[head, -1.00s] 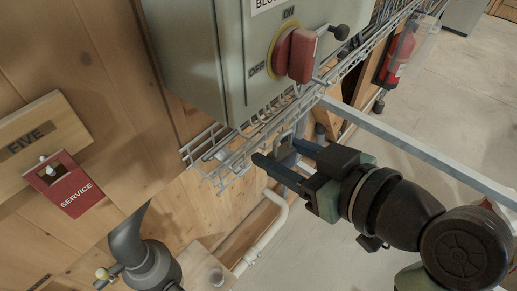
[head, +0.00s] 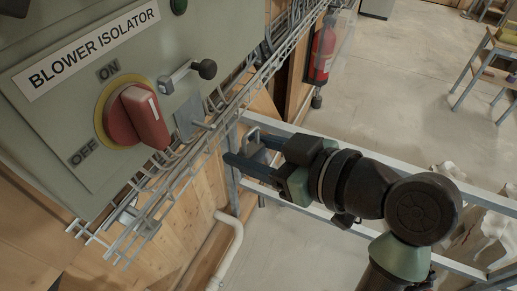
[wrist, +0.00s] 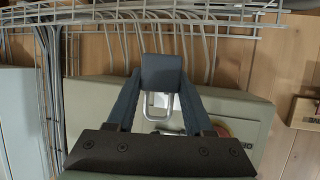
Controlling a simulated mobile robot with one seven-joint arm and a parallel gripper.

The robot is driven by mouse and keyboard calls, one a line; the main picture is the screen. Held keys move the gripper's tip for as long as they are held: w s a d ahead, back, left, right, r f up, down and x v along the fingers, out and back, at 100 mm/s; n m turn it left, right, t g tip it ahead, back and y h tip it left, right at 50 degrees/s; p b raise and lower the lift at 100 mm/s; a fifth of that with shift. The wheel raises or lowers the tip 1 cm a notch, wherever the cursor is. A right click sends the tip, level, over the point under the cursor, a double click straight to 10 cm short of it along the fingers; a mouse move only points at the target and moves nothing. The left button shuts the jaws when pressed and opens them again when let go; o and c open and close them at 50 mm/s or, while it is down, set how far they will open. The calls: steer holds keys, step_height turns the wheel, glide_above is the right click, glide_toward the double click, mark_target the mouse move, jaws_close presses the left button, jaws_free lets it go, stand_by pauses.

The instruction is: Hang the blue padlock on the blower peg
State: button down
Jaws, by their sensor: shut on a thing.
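My gripper (head: 246,166) is shut on the blue padlock and holds it in the air, to the right of and below the blower isolator box (head: 75,108). The padlock (head: 255,150) looks dark grey-blue, partly hidden by the fingers, with its shackle upward in the head view. In the wrist view the padlock body (wrist: 160,70) sits between the fingertips and its bright shackle (wrist: 158,106) points down the picture. A grey plate with a short peg (head: 204,125) stands beside the red switch (head: 138,116), left of and above the padlock. Padlock and peg are apart.
A wire cable tray (head: 150,212) runs diagonally under the box, close to the peg. A black-knobbed lever (head: 204,69) sticks out above the peg. A grey rail (head: 390,165) passes behind my gripper. A fire extinguisher (head: 322,50) hangs farther back.

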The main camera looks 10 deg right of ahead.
steer(key=w+a+f+b, duration=0.1)
steer(key=w+a, duration=0.3)
steer(key=a, duration=0.2)
steer(key=shift+w+f, duration=0.2)
steer(key=shift+w, duration=0.1)
stand_by(0.5)
stand_by(0.7)
steer(key=shift+c, duration=1)
jaws_free()
steer(key=b+v, duration=0.3)
steer(key=v, duration=1)
steer(key=shift+b, duration=0.4)
